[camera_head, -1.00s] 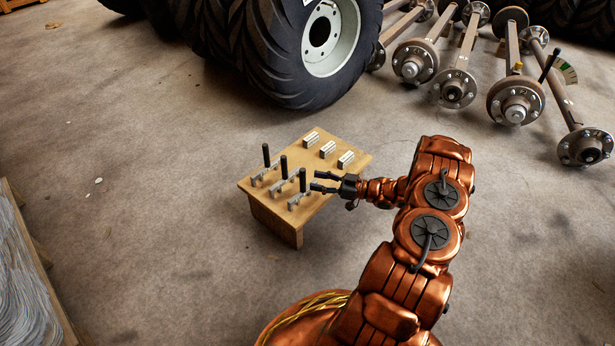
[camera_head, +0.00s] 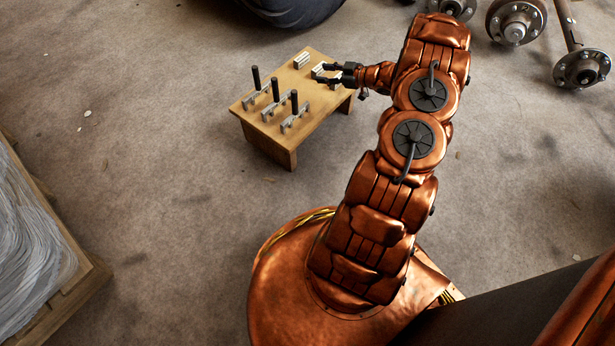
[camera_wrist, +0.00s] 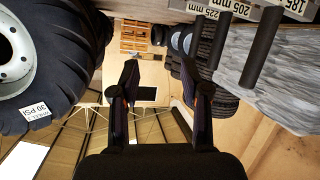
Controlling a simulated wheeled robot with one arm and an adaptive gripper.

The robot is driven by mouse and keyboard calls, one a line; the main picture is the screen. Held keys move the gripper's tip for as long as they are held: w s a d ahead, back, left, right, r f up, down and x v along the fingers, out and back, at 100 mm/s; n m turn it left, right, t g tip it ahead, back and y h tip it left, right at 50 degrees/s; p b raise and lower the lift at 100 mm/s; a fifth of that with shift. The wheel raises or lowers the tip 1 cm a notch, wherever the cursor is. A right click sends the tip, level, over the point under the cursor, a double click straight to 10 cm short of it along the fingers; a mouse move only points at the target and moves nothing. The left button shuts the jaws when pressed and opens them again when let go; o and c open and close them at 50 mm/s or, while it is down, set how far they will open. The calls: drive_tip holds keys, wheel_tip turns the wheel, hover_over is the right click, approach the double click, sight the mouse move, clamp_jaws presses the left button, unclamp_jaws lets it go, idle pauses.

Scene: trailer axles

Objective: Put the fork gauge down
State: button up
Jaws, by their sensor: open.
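Three fork gauges stand on a low wooden table (camera_head: 262,121), each a grey fork with an upright black handle: a left one (camera_head: 257,93), a middle one (camera_head: 274,106) and a front right one (camera_head: 294,120). My gripper (camera_head: 317,74) is open and empty over the table's right part, apart from the gauges, by the pale blocks. In the wrist view my gripper (camera_wrist: 160,72) has its fingers spread with nothing between them. That view is upside down; black handles (camera_wrist: 263,45) and plates marked 185, 205 and 225 mm show at its upper right.
Pale blocks (camera_head: 302,60) sit at the table's back, partly hidden by my gripper. Axles with hubs (camera_head: 516,22) lie at the upper right. A big tyre (camera_head: 292,8) is at the top. A wooden-edged pallet (camera_head: 82,280) is at the lower left. Floor around the table is clear.

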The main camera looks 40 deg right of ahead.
drive_tip(key=w+d+r+m+g+h, duration=0.1)
drive_tip(key=w+r+m+g+h, duration=0.2)
drive_tip(key=r, duration=0.4)
drive_tip(key=w+d+r+m+h, duration=0.1)
drive_tip(key=w+r+h, duration=0.1)
drive_tip(key=r+h, duration=0.4)
drive_tip(key=s+a+r+m+g+h, duration=0.1)
drive_tip(key=s+a+r+g, duration=0.2)
drive_tip(key=a+r, duration=0.1)
drive_tip(key=s+a+r+g+y, duration=0.1)
drive_tip(key=s+a+r+g, duration=0.1)
drive_tip(key=s+a, duration=1)
drive_tip(key=s+a+r+m+g+y, duration=0.1)
drive_tip(key=s+a+g, duration=0.4)
drive_tip(key=s+a, duration=0.7)
drive_tip(key=s+a+r+g+y, duration=0.2)
drive_tip(key=s+a, duration=0.9)
drive_tip(key=s, duration=0.6)
drive_tip(key=shift+a+r+m+g+y, duration=0.3)
drive_tip(key=shift+a+r+m+g, duration=0.1)
drive_tip(key=shift+r+g, duration=0.3)
wheel_tip(320, 180, up, 42)
drive_tip(key=t+p, duration=0.1)
drive_tip(key=p, duration=3.9)
drive_tip(key=shift+d+t, duration=0.15)
drive_tip(key=shift+t, duration=0.15)
